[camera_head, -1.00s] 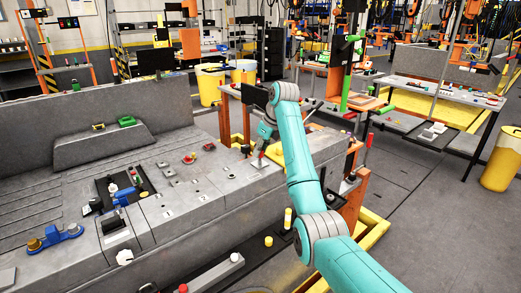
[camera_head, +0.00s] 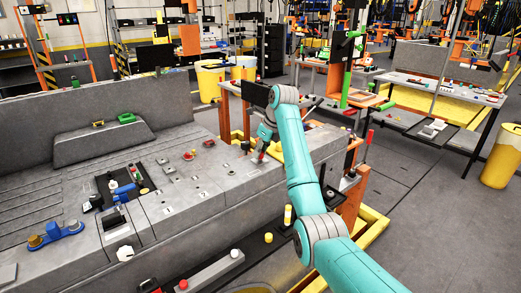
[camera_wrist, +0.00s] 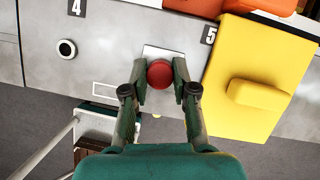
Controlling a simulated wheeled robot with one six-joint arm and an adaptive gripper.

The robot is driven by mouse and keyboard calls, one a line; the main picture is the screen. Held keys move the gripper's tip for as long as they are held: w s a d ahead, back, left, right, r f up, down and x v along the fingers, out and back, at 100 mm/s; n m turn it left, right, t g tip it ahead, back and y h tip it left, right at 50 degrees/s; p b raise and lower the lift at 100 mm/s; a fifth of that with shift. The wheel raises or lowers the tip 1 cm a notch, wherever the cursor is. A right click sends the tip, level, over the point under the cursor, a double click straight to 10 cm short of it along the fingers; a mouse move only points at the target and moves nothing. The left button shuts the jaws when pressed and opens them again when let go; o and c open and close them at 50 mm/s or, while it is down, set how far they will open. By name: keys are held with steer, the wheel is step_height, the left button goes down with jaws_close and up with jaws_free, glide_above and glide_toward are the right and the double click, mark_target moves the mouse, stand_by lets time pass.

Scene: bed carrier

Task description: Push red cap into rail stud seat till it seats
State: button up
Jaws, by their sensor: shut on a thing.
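A round red cap (camera_wrist: 160,74) is between my fingertips in the wrist view. My gripper (camera_wrist: 160,82) is shut on it, with one finger on each side. A pale plate (camera_wrist: 156,51) shows just beyond the cap, on the grey rail (camera_wrist: 105,55) between labels 4 and 5. The cap hides whatever seat is under it, so I cannot tell how deep it sits.
A yellow block (camera_wrist: 258,92) stands close to the right of my gripper. In the head view a black tray (camera_head: 145,177) and a blue part (camera_head: 62,233) lie on the bed to the left.

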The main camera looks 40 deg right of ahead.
steer(key=shift+f, duration=0.3)
steer(key=o, duration=0.8)
step_height(320, 180, up, 10)
steer(key=shift+f, duration=0.1)
